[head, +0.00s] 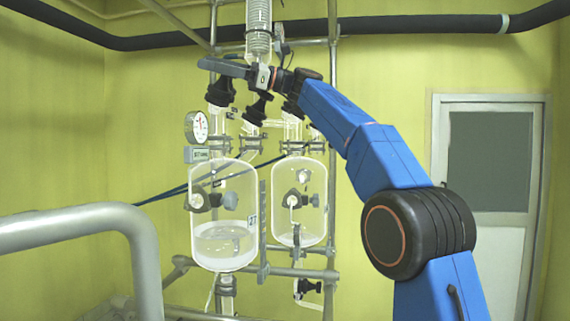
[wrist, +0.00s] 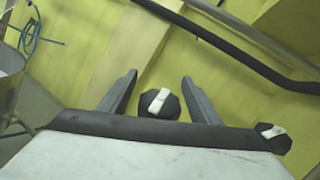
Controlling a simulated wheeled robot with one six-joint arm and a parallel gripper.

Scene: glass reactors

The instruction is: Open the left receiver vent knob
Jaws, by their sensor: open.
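In the head view, the left receiver (head: 223,205) is a clear glass vessel with pale liquid at its bottom. Black fittings (head: 220,93) stand on its top. My gripper (head: 222,67) is just above them. In the wrist view my gripper (wrist: 160,77) is open, with one finger on each side of a round black knob with a white bar handle (wrist: 158,103). I see no clear contact with it. A second black knob with a white handle (wrist: 272,135) is at the right. I cannot tell from the labels which knob is the left receiver's vent.
The right receiver (head: 299,205) hangs beside the left one. A round gauge (head: 197,126) is at the left. Metal frame poles (head: 333,150) stand close behind my gripper. A grey rail (head: 75,222) crosses the lower left. A door (head: 490,160) is at the right.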

